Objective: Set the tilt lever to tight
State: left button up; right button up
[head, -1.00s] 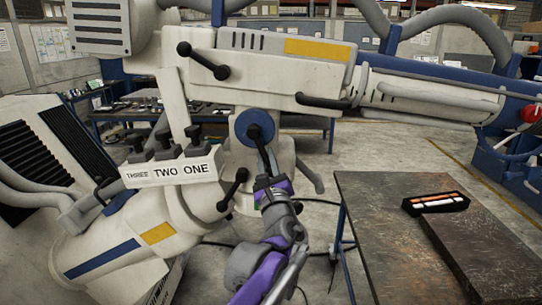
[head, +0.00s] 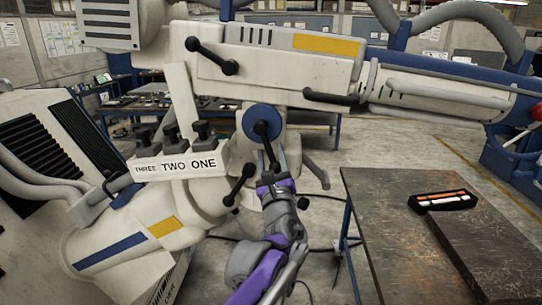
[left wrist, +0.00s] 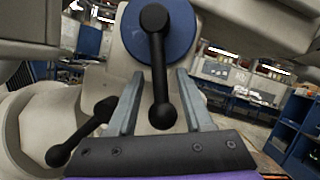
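A black lever (head: 263,129) is mounted on a round blue disc (head: 249,118) on the side of the cream microscope arm. In the left wrist view the lever (left wrist: 158,70) hangs almost straight down from the blue disc (left wrist: 183,30). My left gripper (head: 273,163) is just below the disc. Its two grey fingers (left wrist: 160,80) are open, one on each side of the lever, with visible gaps. No label tells which lever is the tilt lever, and no tight mark is readable. My right gripper is not in view.
Another black lever (head: 238,185) is close left of my gripper, and one (head: 212,56) is higher up. A block labelled THREE TWO ONE (head: 176,166) carries black knobs. A dark table (head: 380,215) holds a black case (head: 442,201) at right.

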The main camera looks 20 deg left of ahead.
pick_arm(q)
jog(key=shift+s+d+f, duration=0.2)
jog(key=shift+s+d, duration=0.1)
jog(key=shift+s, duration=0.1)
jog(key=b+v, duration=0.1)
jog(key=v, duration=0.8)
jog(key=shift+s, duration=0.35)
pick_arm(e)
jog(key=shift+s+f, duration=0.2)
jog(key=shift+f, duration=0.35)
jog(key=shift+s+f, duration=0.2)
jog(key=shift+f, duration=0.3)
pick_arm(q)
jog(key=shift+d+f, duration=0.1)
jog(key=shift+f, duration=0.05)
